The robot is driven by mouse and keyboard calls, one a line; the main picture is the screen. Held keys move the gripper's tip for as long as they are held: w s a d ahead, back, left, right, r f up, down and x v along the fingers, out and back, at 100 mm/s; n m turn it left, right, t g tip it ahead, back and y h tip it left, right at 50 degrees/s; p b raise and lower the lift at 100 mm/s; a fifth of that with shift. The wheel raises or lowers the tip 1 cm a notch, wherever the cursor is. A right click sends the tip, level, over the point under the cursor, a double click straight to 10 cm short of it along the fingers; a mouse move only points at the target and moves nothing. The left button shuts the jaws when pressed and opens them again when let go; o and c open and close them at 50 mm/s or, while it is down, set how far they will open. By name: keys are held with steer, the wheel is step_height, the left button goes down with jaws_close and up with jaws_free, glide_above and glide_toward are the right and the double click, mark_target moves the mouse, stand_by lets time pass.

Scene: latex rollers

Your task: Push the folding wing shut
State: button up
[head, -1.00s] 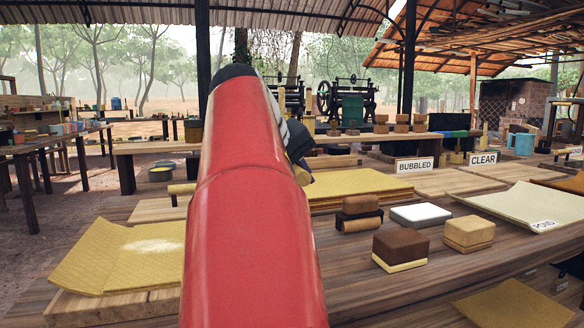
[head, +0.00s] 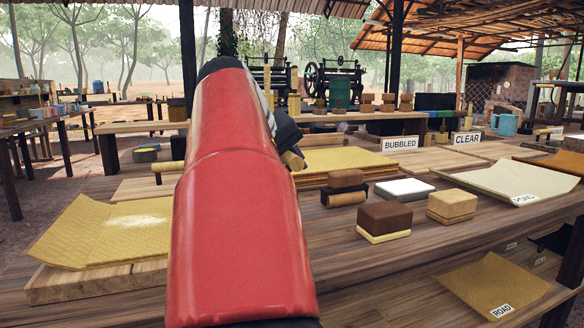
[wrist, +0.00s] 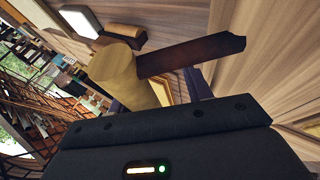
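I cannot pick out the folding wing with certainty in either view. My red arm fills the middle of the head view and hides most of my gripper. In the wrist view my gripper (wrist: 162,97) shows two dark purplish fingers. A pale wooden cylinder (wrist: 117,66) lies in front of them and partly covers them. A dark wooden bar (wrist: 195,53) runs right from beside the cylinder. I cannot tell whether the fingers hold either piece.
The wooden table bears brown-and-tan blocks (head: 384,220), a white block (head: 405,189), yellow sheets (head: 85,233) and signs reading BUBBLED (head: 400,144) and CLEAR (head: 467,138). A sheet labelled ROAD (head: 490,280) lies lower at the right. Roller machines (head: 334,84) stand behind.

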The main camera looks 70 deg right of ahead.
steer(key=shift+o, duration=0.8)
steer(key=shift+w+a+f, duration=0.1)
steer(key=shift+w, duration=0.2)
steer(key=shift+s+r, duration=0.15)
steer(key=shift+r, duration=0.05)
steer(key=p+v, duration=0.1)
steer(key=v, duration=0.6)
steer(key=shift+a+r, duration=0.15)
steer(key=shift+r, duration=0.15)
steer(key=shift+r, duration=0.1)
steer(key=s+a+r+p, duration=0.1)
steer(key=a+r+p, duration=0.2)
steer(key=r, duration=0.5)
steer(key=shift+s+a+p, duration=0.15)
steer(key=shift+s+p, duration=0.15)
steer(key=shift+p, duration=0.15)
